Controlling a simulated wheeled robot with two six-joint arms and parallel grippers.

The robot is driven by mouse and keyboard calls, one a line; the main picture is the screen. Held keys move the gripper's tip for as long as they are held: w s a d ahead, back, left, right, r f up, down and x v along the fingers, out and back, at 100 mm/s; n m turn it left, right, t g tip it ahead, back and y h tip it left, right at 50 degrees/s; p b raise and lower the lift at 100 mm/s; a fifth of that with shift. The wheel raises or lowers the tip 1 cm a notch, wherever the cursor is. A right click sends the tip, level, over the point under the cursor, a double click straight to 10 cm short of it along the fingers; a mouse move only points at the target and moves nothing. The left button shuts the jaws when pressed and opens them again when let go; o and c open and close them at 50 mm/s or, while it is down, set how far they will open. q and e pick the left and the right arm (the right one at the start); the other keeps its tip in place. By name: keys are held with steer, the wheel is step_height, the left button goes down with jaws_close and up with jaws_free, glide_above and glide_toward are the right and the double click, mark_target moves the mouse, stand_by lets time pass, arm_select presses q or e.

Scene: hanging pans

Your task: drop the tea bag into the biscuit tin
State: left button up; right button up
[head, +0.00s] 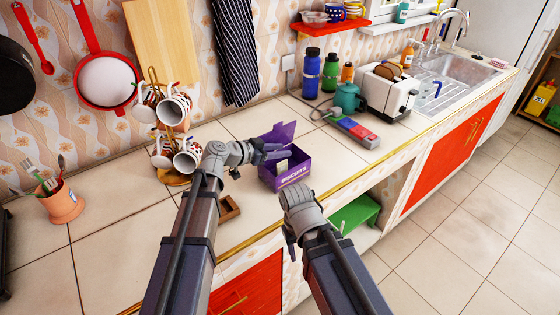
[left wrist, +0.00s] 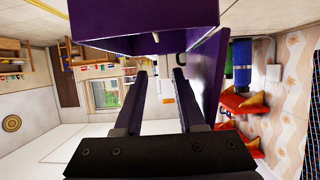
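The purple biscuit tin (head: 293,178) stands on the counter with its lid (head: 278,138) raised. Its purple wall (left wrist: 140,18) also fills the top of the left wrist view. A small pale piece (head: 283,165) shows inside the tin; it looks like the tea bag, but it is too small to be sure. My left gripper (head: 277,152) is over the tin's left side, near the lid. In the left wrist view its fingers (left wrist: 160,85) are apart with nothing between them. My right gripper (head: 291,240) hangs in front of the counter edge, its fingers mostly hidden.
A small wooden holder (head: 229,209) lies left of the tin. A mug tree (head: 175,180) with several mugs stands behind it. The counter around the tin's front is clear.

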arm_select(q)
steer(key=shift+o, duration=0.4)
steer(key=shift+a, duration=0.1)
steer(key=shift+s+a+r, duration=0.25)
steer(key=p+v, duration=0.3)
steer(key=v, duration=0.4)
steer(key=shift+d+f, duration=0.1)
